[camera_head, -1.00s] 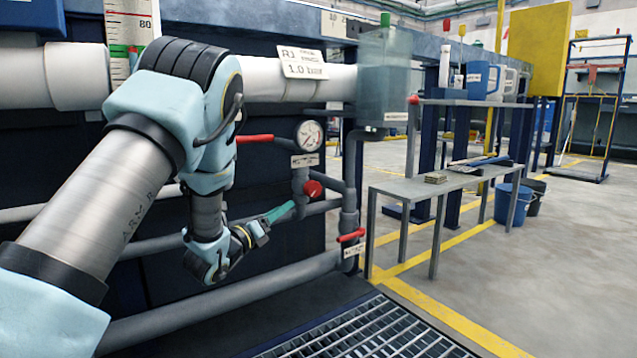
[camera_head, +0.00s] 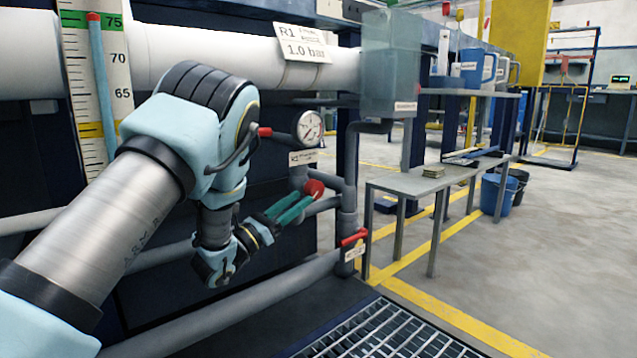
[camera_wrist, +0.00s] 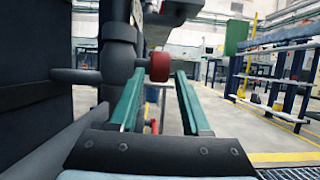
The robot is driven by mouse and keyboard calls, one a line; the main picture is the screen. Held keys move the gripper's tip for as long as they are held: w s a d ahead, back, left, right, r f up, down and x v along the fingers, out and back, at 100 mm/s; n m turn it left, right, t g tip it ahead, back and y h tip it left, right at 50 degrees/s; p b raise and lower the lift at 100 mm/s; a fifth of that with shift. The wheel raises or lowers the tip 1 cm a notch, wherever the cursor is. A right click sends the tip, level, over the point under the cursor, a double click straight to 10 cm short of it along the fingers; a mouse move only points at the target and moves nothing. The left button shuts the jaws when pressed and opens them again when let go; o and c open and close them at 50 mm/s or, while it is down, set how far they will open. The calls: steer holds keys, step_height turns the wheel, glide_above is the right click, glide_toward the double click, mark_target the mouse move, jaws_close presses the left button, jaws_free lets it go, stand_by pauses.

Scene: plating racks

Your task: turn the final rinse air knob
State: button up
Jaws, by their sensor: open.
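A red round knob (camera_head: 314,188) sits on the grey pipework below a pressure gauge (camera_head: 309,127). In the wrist view the knob (camera_wrist: 159,67) is just beyond the fingertips, between the two green fingers. My gripper (camera_head: 293,209) is open and empty, its green fingers pointing right toward the knob, with the tips close to it. It also shows in the wrist view (camera_wrist: 157,80). I cannot tell whether a fingertip touches the knob. A tag (camera_head: 303,157) hangs under the gauge, its text too small to read.
A red-handled valve (camera_head: 352,238) is below the knob on the vertical pipe. Another red lever (camera_head: 265,132) is left of the gauge. A grey bench (camera_head: 405,184) stands to the right. Floor grating (camera_head: 385,335) lies below, with open floor beyond.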

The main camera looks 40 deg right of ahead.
steer(key=b+x, duration=0.3)
steer(key=x, duration=0.6)
steer(key=shift+d, duration=0.1)
jaws_close()
